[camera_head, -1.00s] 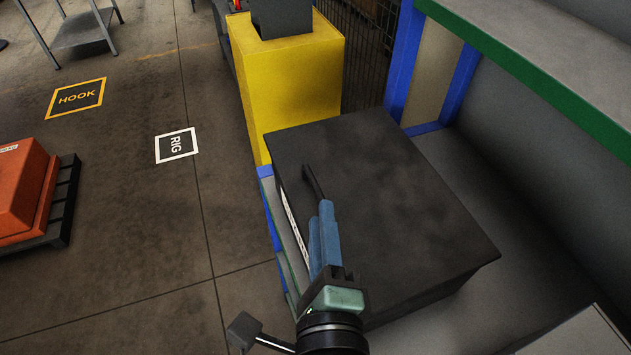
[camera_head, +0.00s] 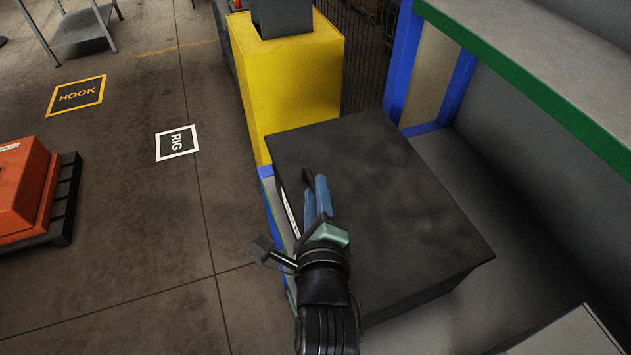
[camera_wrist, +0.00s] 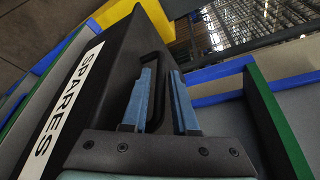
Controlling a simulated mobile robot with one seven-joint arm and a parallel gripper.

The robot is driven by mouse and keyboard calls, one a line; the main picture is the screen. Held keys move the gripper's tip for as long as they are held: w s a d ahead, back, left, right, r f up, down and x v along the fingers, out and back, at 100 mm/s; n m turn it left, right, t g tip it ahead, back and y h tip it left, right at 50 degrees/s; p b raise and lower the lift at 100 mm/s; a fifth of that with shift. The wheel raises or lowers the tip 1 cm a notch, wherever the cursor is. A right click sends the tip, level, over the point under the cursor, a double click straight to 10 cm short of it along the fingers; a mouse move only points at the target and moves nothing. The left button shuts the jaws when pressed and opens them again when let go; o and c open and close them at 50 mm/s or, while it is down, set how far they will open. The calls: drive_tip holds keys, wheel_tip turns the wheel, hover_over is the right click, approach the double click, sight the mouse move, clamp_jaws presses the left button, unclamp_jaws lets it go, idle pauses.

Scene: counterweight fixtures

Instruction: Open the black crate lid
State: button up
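The black crate (camera_head: 400,210) stands on a shelf, with its flat lid (camera_head: 385,180) shut as far as I can see. A white "SPARES" label (camera_wrist: 72,105) is on its side in the wrist view. A black bar handle (camera_wrist: 157,92) stands on the crate near the labelled side. My gripper (camera_head: 314,190) is at this handle. In the wrist view, my gripper's two blue fingers (camera_wrist: 161,75) are apart, with the handle between them. A gap shows on the right finger's side; contact on the left is unclear. In the head view, the fingers partly hide the handle (camera_head: 307,176).
A yellow block (camera_head: 290,95) stands just behind the crate. A blue post (camera_head: 403,60) and a green-edged shelf (camera_head: 530,85) rise to the right. The floor on the left is open, with an orange box (camera_head: 20,190) on a dark pallet at the far left.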

drive_tip(key=shift+x, duration=0.75)
clamp_jaws()
idle(1.0)
